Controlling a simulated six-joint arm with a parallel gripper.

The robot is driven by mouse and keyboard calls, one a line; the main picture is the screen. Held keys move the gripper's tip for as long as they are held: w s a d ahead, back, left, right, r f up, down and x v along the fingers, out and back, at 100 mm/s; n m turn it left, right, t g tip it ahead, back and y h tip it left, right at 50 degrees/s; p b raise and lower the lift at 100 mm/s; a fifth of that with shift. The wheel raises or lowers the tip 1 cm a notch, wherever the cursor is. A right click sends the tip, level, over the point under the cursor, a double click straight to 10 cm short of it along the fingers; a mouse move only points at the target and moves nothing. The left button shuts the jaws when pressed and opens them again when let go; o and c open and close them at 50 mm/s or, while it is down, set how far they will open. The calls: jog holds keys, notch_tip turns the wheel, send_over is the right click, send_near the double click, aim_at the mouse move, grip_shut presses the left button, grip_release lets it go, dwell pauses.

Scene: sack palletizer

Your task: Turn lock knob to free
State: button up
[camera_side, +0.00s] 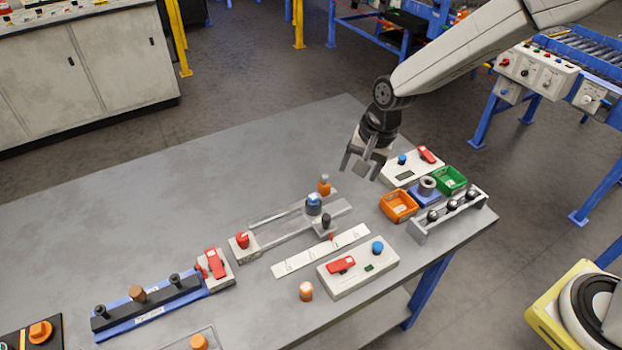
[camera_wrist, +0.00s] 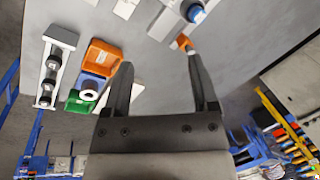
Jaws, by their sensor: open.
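A slide fixture with a long grey rail (camera_side: 285,222) lies mid-table. It carries a blue-topped round part (camera_side: 314,204), a small black knob (camera_side: 326,221) and a red knob (camera_side: 242,240) at its left end. I cannot tell which knob is the lock knob, or its setting. My gripper (camera_side: 360,170) is open and empty, above the table behind the fixture's right end, apart from everything. In the wrist view my gripper (camera_wrist: 160,62) shows both fingers spread, with the blue-topped part (camera_wrist: 194,12) beyond them at the top edge.
An orange bin (camera_side: 398,206), a green bin (camera_side: 450,180) and a rack of dark balls (camera_side: 450,212) stand at the right. Two control boxes flank them, the nearer with a blue knob (camera_side: 378,248). An orange-topped peg (camera_side: 324,186) stands near the rail. The table's back left is clear.

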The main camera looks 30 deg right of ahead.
jog(key=w+a+f+m+y, duration=0.1)
jog(key=w+a+f+m, duration=0.15)
jog(key=a, duration=0.25)
jog(key=w+a+f+m, duration=0.1)
jog(key=w+a+m, duration=0.15)
jog(key=a, duration=0.25)
jog(key=m+g+y, duration=0.2)
jog(key=m, duration=0.2)
send_near(243, 236)
jog(key=x, duration=0.3)
jog(key=shift+s+r, duration=0.1)
jog(key=shift+r, duration=0.15)
jog(key=shift+x, duration=3.9)
jog(key=shift+d, duration=0.1)
grip_shut()
